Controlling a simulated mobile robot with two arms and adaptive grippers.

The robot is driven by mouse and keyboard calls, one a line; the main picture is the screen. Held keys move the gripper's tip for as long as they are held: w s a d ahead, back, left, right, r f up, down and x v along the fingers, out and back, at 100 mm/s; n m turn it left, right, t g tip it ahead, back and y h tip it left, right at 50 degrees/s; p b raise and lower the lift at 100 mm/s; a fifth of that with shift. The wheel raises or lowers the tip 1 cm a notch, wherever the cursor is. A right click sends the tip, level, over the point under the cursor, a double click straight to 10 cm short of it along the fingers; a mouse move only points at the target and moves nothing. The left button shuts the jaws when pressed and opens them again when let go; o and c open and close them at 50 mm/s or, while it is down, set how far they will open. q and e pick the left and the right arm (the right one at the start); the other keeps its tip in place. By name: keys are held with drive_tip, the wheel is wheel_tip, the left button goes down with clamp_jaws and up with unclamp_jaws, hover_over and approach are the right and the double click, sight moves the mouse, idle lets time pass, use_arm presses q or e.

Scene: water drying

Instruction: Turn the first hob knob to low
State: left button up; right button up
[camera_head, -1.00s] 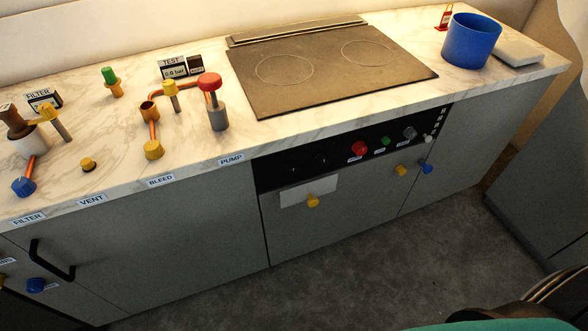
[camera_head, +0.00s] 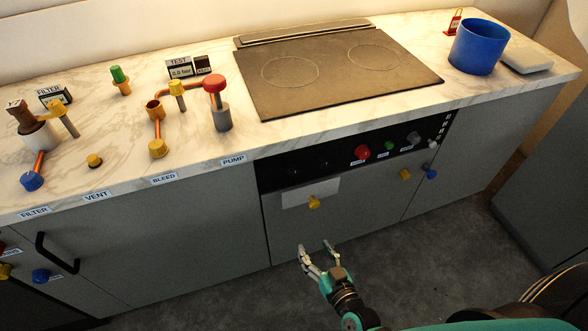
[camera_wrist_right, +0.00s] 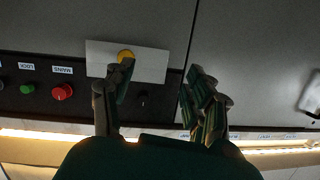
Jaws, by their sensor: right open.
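The black control panel (camera_head: 345,158) runs along the cabinet front under the hob (camera_head: 330,70). Two dark hob knobs show faintly on it, a left one (camera_head: 293,171) and a right one (camera_head: 322,163). My right gripper (camera_head: 315,248) is open and empty, in front of the grey cabinet and lower in the picture than the panel. In the right wrist view, which is upside down, a dark knob (camera_wrist_right: 142,98) shows between the fingers of my right gripper (camera_wrist_right: 161,68), with no visible contact. The other knob seems hidden behind a finger there. My left gripper is not in view.
A white plate (camera_head: 296,194) with a yellow knob (camera_head: 314,202) is under the panel. A red MAINS knob (camera_head: 361,152) and a green button (camera_head: 390,146) are to the right. A blue pot (camera_head: 477,47) and several pipes with valves stand on the counter.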

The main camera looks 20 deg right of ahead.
sight(296, 173)
wheel_tip(296, 173, up, 11)
drive_tip(key=w+m+t+h, duration=0.1)
drive_tip(key=w+m+t, duration=0.1)
drive_tip(key=t, duration=0.1)
drive_tip(key=w, duration=1.7)
drive_tip(key=shift+w, duration=0.1)
clamp_jaws()
